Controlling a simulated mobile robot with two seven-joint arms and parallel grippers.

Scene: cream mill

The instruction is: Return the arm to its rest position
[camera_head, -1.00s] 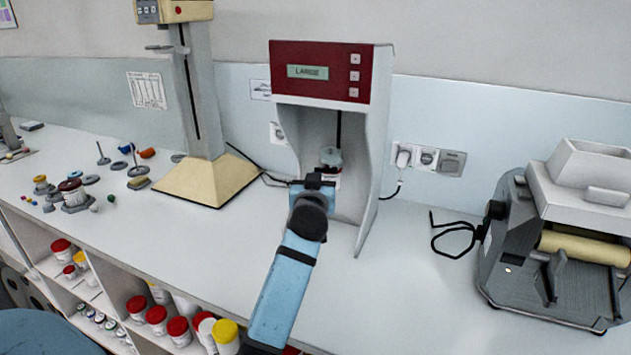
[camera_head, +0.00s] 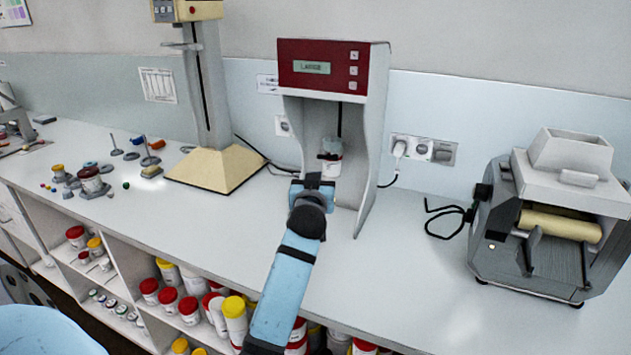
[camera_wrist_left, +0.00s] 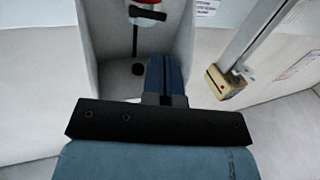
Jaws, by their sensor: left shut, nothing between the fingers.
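My left arm comes in from the bottom of the head view. Its blue gripper (camera_head: 312,182) is in front of the opening of the machine with the red display panel (camera_head: 322,67). The gripper is shut and empty, and its blue fingers fill the middle of the left wrist view (camera_wrist_left: 165,75). My right gripper is in neither view.
A stand with a tan base (camera_head: 215,170) is left of the machine. A grey roller mill (camera_head: 545,225) stands right. Small pots and weights (camera_head: 90,180) lie on the counter (camera_head: 385,270) at left. Shelves below hold several lidded jars (camera_head: 235,315).

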